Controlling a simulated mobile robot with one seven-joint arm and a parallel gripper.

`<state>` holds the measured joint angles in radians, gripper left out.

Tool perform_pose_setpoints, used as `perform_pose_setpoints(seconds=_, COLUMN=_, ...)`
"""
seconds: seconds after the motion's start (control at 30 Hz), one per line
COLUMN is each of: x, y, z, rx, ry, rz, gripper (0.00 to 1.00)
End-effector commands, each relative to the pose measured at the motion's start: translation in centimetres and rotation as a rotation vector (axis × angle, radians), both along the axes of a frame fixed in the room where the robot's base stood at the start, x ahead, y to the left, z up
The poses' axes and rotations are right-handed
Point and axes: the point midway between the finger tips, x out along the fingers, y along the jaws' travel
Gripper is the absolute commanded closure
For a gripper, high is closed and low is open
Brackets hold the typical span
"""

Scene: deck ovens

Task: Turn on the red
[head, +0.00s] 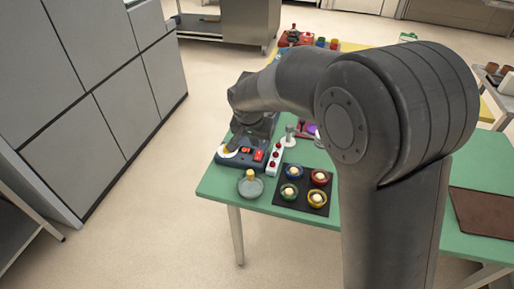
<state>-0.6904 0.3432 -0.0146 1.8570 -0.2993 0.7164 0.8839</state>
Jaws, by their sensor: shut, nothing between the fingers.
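A dark blue box (238,161) sits at the left corner of the green table. It carries a red switch (258,155), a small red patch that may be a display or a second switch, and a pale round disc (228,151). A white strip (274,162) with red buttons stands just right of the box. My gripper (233,146) is shut and empty, pointing down over the left part of the box, near the disc and left of the red switch. I cannot tell whether it touches the box. Whether the switch is on or off is too small to tell.
On the green table (225,188) are a grey pot-like item with a yellow knob (250,184) and a dark tray (291,204) with several coloured cups. A brown board (482,212) lies at the right. Grey cabinets (120,115) stand left, with open floor between.

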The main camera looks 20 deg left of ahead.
Motion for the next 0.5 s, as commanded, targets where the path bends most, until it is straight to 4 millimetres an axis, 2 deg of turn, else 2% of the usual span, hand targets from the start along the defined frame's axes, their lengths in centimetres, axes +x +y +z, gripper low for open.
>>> perform_pose_setpoints(seconds=0.03, x=-0.4, y=0.1, z=1.1, rx=0.003, ry=-0.003, rz=0.001, gripper=1.00)
perform_pose_setpoints(seconds=0.2, x=-1.3, y=0.1, z=3.2, rx=0.002, ry=-0.002, rz=0.002, gripper=1.00)
perform_pose_setpoints(seconds=0.5, x=-1.6, y=0.0, z=4.0, rx=0.000, ry=0.000, rz=0.001, gripper=1.00)
